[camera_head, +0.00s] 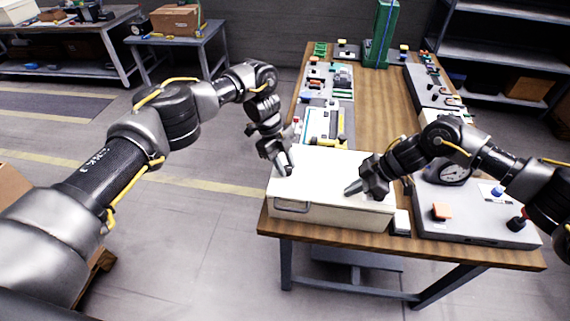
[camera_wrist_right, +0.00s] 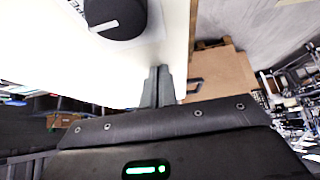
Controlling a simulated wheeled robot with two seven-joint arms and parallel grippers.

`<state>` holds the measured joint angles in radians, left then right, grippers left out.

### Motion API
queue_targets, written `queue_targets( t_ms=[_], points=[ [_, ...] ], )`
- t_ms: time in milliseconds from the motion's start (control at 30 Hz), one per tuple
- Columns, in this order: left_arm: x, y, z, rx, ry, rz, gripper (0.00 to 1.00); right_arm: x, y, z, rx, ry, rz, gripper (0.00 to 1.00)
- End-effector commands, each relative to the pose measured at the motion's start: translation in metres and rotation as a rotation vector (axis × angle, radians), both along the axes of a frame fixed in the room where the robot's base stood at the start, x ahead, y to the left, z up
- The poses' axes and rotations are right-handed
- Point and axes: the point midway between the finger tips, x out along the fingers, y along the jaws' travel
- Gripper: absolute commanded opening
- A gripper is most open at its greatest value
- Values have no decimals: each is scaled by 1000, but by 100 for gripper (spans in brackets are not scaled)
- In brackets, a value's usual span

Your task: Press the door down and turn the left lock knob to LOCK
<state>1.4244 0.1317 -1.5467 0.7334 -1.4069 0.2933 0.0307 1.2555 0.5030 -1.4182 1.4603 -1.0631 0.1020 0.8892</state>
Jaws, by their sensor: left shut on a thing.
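The white box (camera_head: 330,215) stands at the near end of the table, with its pale lid-like door (camera_head: 325,170) lying flat on top. My left gripper (camera_head: 286,171) points down at the door's left part, shut; the left lock knob between its fingers is hidden by them. My right gripper (camera_head: 350,192) has its tips at the door's right part; its fingers (camera_wrist_right: 158,88) are together and hold nothing. The right wrist view shows a black knob (camera_wrist_right: 115,18) with a white pointer line on the white surface, beside cut-off lettering. Which lock knob this is, I cannot tell.
More panels line both table sides; a green tower (camera_head: 383,35) stands at the back. The table's middle is clear.

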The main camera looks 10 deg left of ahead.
Motion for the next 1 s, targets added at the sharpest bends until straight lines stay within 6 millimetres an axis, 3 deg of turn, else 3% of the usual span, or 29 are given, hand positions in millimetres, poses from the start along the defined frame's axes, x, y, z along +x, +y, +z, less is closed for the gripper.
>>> queue_targets(
  t_ms=[500, 1000],
  points=[
    [0, -4, -3, 1, -3, -327, 5, -3, -1, -6, -6, 7, 1, 0],
    [-1, -4, -3, -7, 5, -439, 5, -3, 0, -5, -5, 9, 3, 0]
  ],
)
